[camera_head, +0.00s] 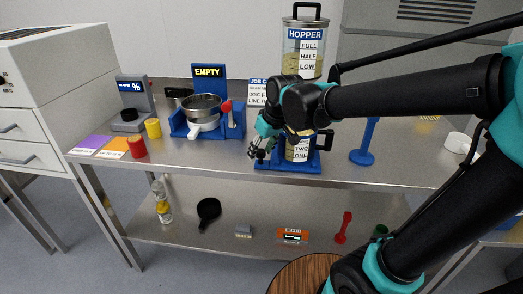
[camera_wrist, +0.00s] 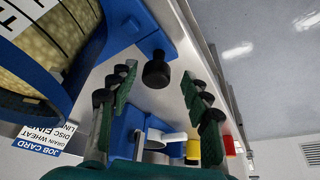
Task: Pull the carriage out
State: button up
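My gripper (camera_head: 258,150) is at the left side of the hopper station, above the table. In the wrist view its two fingers (camera_wrist: 157,78) are apart with nothing held. A black knob (camera_wrist: 157,72) shows between the fingertips, on a blue part (camera_wrist: 142,30) that looks like the carriage. I cannot tell whether the fingers touch the knob. The blue base (camera_head: 287,166) under the hopper (camera_head: 304,40) shows in the head view, where my arm and gripper hide the knob. A container marked TWO and ONE (camera_head: 300,150) stands in this base.
A blue stand with a metal pan (camera_head: 202,106) and an EMPTY sign (camera_head: 209,71) is to the left. Red (camera_head: 137,147) and yellow (camera_head: 153,128) cylinders stand farther left. A blue upright handle (camera_head: 366,140) stands to the right. The table front is clear between pan and base.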

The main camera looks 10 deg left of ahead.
jog(key=v, duration=1.2)
dwell(0.3)
